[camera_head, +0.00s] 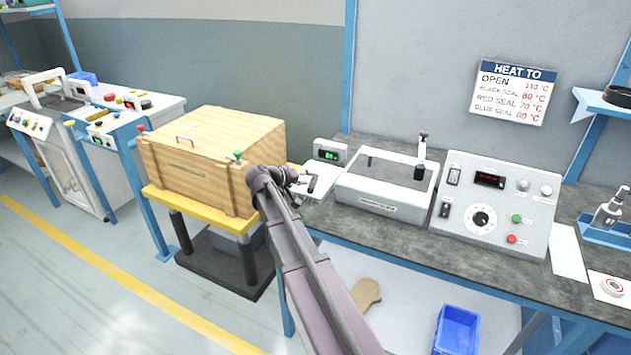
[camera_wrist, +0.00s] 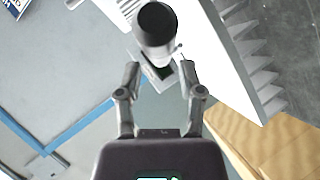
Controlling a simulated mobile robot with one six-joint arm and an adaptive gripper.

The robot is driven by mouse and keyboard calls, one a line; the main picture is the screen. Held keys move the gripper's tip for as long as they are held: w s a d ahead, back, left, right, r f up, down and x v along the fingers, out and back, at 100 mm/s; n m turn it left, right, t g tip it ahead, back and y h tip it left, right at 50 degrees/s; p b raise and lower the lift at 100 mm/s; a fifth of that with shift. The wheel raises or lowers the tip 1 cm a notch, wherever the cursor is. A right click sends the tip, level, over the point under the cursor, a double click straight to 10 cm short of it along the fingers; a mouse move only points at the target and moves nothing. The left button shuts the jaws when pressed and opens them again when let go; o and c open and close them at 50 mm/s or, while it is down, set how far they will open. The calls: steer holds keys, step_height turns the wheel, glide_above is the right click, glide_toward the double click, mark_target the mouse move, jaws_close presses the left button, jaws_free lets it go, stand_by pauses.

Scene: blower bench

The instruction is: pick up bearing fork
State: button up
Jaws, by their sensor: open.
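My gripper (camera_head: 300,180) is open, at the end of my arm beside the small scale with a green display (camera_head: 328,153). In the wrist view my gripper's two fingers (camera_wrist: 160,72) stand apart. A grey cylinder with a black round top (camera_wrist: 157,25) shows just beyond the fingertips, above a small pale plate with a dark mark. I cannot tell whether this cylinder is part of the bearing fork. No thing is clearly recognisable as the bearing fork in either view. My arm hides part of the bench edge.
A wooden crate (camera_head: 215,160) stands left of my gripper on a yellow-topped stand. To the right are a grey box with an upright lever (camera_head: 385,185) and a control panel (camera_head: 496,205). A blue bin (camera_head: 457,330) and a tan paddle-shaped piece (camera_head: 366,293) lie below the bench.

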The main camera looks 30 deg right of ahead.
steer(key=shift+b+x, duration=0.35)
steer(key=shift+x, duration=0.9)
jaws_close()
